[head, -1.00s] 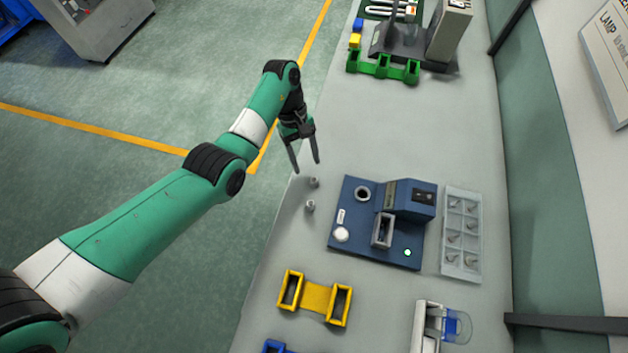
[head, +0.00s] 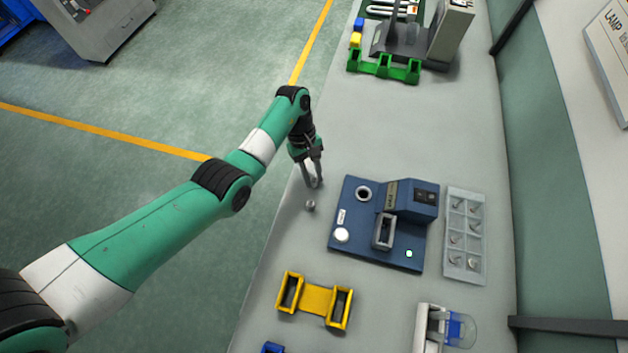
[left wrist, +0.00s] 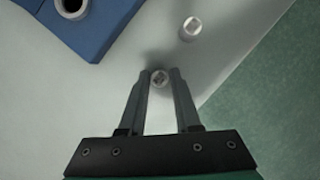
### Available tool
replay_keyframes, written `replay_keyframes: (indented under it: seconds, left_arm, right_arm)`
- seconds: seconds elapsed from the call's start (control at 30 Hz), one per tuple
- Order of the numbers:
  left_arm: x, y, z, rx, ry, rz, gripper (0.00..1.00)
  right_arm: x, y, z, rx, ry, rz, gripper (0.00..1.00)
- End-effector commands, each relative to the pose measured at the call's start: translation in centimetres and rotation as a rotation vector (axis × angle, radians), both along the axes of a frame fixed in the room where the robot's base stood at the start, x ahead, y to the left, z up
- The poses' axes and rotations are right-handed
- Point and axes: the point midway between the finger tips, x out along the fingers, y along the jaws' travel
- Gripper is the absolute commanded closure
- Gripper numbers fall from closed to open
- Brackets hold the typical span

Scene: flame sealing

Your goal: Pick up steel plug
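Two small grey steel plugs are near the table's left edge. One plug (left wrist: 159,78) sits between the fingertips of my left gripper (left wrist: 160,80), which fill in close on both sides of it. In the head view my left gripper (head: 314,184) points down at the table, its fingers close together, and mostly hides this plug. I cannot tell whether the plug still touches the table. The other plug (head: 310,205) stands free just in front; it also shows in the left wrist view (left wrist: 191,27). My right gripper is not in view.
A blue device (head: 342,215) with a round socket (head: 363,193) stands just right of the gripper. A grey tray (head: 452,258) of small parts lies beyond it. A yellow holder (head: 316,299) is in front, and a green rack (head: 383,66) is at the back.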

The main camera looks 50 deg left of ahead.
Motion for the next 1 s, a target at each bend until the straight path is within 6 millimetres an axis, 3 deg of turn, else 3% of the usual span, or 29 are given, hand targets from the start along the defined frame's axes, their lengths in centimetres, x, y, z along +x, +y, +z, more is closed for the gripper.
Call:
replay_keyframes:
  seconds: [0.03,0.17,0.67,0.87,1.0]
  left_arm:
    - [0.0,0.0,0.0,0.0,0.0,0.0,0.79]
    - [0.0,0.0,0.0,0.0,0.0,0.0,1.0]
    - [0.1,0.0,0.5,0.0,-0.002,0.0,1.0]
    - [0.1,0.0,3.3,0.0,-0.004,0.001,1.0]
    - [-1.7,-0.3,6.4,0.0,-0.002,0.0,1.0]
  right_arm:
    - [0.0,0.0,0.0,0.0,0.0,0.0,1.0]
    - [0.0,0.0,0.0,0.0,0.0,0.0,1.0]
    - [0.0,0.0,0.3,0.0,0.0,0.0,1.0]
    - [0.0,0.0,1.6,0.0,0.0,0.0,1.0]
    - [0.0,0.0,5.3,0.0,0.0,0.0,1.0]
